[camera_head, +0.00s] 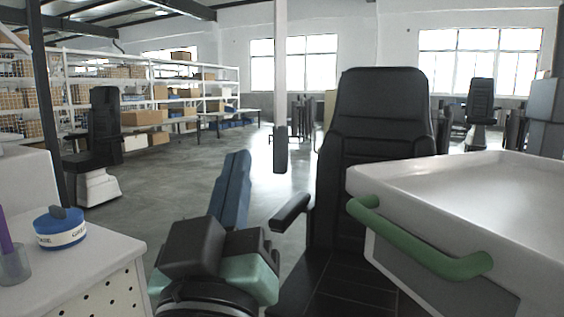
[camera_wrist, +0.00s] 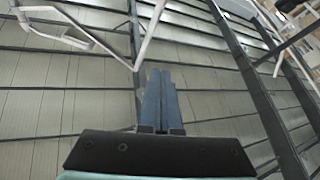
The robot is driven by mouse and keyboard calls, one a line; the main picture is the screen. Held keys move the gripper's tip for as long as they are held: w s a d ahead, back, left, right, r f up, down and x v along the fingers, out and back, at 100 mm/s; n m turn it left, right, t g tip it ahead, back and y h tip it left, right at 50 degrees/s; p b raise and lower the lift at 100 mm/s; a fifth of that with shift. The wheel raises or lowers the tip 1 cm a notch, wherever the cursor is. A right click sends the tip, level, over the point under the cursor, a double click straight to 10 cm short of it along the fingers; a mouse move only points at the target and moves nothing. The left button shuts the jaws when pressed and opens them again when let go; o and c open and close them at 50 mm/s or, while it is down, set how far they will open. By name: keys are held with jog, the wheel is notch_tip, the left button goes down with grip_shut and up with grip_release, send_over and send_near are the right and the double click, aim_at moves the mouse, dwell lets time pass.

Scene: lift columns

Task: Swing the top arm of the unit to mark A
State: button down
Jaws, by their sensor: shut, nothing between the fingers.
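A white, tray-topped body (camera_head: 475,190) with a green bar handle (camera_head: 420,243) stands close at the right in the head view. I cannot tell whether it belongs to the unit's top arm, and I see no mark A. My gripper (camera_head: 238,158) points up, left of the black chair, well apart from the green handle. Its blue fingers are shut and empty, and they show side by side in the wrist view (camera_wrist: 161,74). White bars with a loop-shaped end (camera_wrist: 62,28) cross the upper left of the wrist view; what they belong to is unclear.
A black high-backed chair (camera_head: 378,115) stands in the middle. A white cabinet (camera_head: 85,262) at the left holds a blue-and-white round tin (camera_head: 60,230) and a cup (camera_head: 13,264). A pale post (camera_head: 280,70) stands behind my gripper. Open floor lies beyond at the left.

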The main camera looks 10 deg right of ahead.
jog(key=w+d+f+n+g+h+p, duration=0.2)
jog(key=d+f+n+g+h+p, duration=0.1)
jog(key=p, duration=0.5)
jog(key=w+d+f+n+g+h+p, duration=0.2)
jog(key=d+f+n+g+h+p, duration=0.1)
jog(key=d+g+p, duration=0.4)
jog(key=shift+w+d+n+h+p, duration=0.35)
jog(key=shift+d+n+h+p, duration=0.4)
jog(key=shift+d+n+h, duration=0.35)
jog(key=shift+d, duration=0.1)
